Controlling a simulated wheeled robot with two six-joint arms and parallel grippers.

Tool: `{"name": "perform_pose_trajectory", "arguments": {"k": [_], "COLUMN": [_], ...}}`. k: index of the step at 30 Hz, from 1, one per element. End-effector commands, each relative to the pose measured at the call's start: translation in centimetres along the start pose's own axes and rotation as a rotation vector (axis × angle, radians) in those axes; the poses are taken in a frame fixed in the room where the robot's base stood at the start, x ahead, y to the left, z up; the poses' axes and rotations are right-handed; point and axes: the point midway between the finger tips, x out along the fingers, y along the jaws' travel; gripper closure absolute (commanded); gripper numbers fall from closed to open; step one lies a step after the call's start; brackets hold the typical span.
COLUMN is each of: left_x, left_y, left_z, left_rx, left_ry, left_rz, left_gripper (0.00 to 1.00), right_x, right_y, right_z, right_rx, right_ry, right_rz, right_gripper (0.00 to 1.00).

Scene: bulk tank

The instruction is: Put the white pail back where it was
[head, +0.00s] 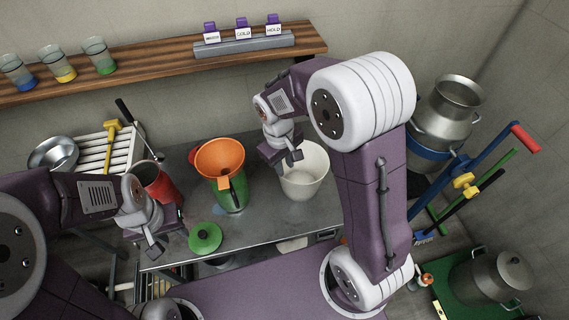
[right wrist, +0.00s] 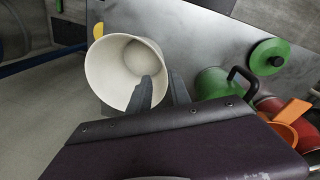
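The white pail (head: 306,172) stands upright and open at the right end of the grey metal bench (head: 265,222). In the right wrist view the pail (right wrist: 112,72) looks empty. My right gripper (head: 283,157) is at the pail's left rim, pointing down. In the right wrist view its fingers (right wrist: 162,88) are apart, one over the pail's mouth and one outside the rim. Whether they touch the wall is unclear. My left gripper (head: 164,243) is open and empty, near the red container at the bench's left.
A green can (head: 230,194) with an orange funnel (head: 220,157) stands left of the pail. A green lid (head: 205,238) lies in front. A red container (head: 158,187) stands further left. A wall shelf (head: 150,68) with glasses runs behind. A metal churn (head: 445,112) stands right.

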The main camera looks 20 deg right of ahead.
Motion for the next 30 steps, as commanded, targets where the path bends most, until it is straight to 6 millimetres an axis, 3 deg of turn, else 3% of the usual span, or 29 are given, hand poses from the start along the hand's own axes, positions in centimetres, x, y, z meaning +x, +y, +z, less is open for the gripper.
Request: {"name": "perform_pose_trajectory", "arguments": {"k": [2, 4, 9, 12, 30], "left_x": [0.0, 0.0, 0.0, 0.0, 0.0], "left_y": [0.0, 0.0, 0.0, 0.0, 0.0], "left_z": [0.0, 0.0, 0.0, 0.0, 0.0], "left_rx": [0.000, 0.000, 0.000, 0.000, 0.000], "left_ry": [0.000, 0.000, 0.000, 0.000, 0.000], "left_rz": [0.000, 0.000, 0.000, 0.000, 0.000], "left_gripper": [0.64, 0.64, 0.64, 0.64, 0.64], "right_x": [-0.1, 0.0, 0.4, 0.7, 0.9], "right_y": [0.0, 0.0, -0.8, -1.4, -1.5], "right_z": [0.2, 1.8, 8.6, 11.0, 11.6], "right_rx": [0.006, 0.062, 0.344, 0.452, 0.478], "right_ry": [0.000, 0.007, 0.049, 0.065, 0.067], "right_rz": [-0.002, -0.020, -0.089, -0.107, -0.111], "right_gripper": [0.76, 0.76, 0.76, 0.76, 0.76]}}
